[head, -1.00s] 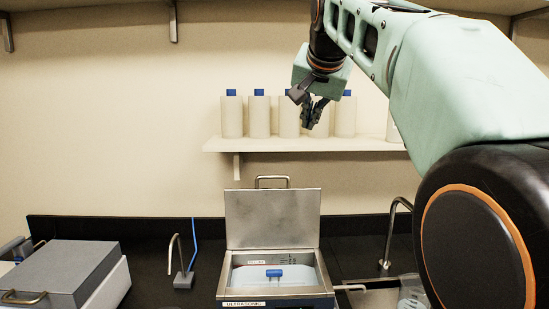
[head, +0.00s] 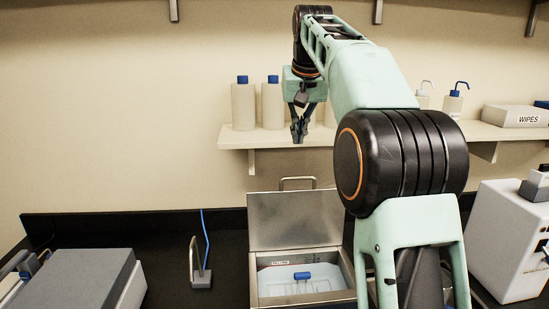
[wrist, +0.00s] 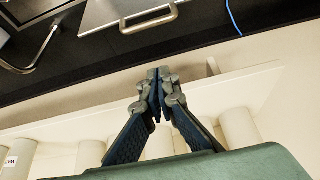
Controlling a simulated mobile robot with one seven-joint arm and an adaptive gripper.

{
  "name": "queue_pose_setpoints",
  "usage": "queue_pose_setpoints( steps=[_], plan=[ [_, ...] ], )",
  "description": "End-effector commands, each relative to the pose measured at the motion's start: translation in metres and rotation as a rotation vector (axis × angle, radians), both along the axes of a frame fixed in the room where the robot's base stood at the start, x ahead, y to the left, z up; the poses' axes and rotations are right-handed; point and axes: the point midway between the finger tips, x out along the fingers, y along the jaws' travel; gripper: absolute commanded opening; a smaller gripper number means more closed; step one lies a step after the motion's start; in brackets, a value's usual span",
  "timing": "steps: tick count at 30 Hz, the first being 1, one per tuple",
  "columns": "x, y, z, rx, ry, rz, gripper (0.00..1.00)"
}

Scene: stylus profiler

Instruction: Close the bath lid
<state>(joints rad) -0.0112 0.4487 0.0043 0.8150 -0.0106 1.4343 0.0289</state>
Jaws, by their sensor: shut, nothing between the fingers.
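The bath lid (head: 296,221) is a flat grey metal panel standing open, upright at the back of the bath (head: 353,272), with a bar handle (head: 297,179) on its top edge. The bath holds pale liquid and a blue-handled item (head: 302,276). In the wrist view the lid handle (wrist: 148,19) shows at the top. My gripper (head: 298,134) is shut and empty, above the lid and in front of the shelf. It also shows in the wrist view (wrist: 158,80), with its fingertips together, apart from the handle.
A shelf (head: 270,141) with white bottles (head: 243,105) is behind my gripper. A grey-lidded box (head: 70,280) stands at the left, and a small stand with a blue tube (head: 201,277) is beside the bath. A white instrument (head: 505,240) is at the right.

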Motion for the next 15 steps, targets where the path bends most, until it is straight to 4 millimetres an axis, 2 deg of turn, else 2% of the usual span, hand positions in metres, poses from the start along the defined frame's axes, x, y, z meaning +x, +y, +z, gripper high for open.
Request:
queue_pose_setpoints(
  steps=[2, 8, 15],
  plan=[
    [0.0, -0.007, 0.0, -0.002, 0.014, 0.005, 0.0],
    [0.003, -0.011, -0.01, -0.003, 0.027, 0.013, 0.0],
    [0.018, -0.01, -0.048, -0.004, 0.029, 0.011, 0.0]
  ],
)
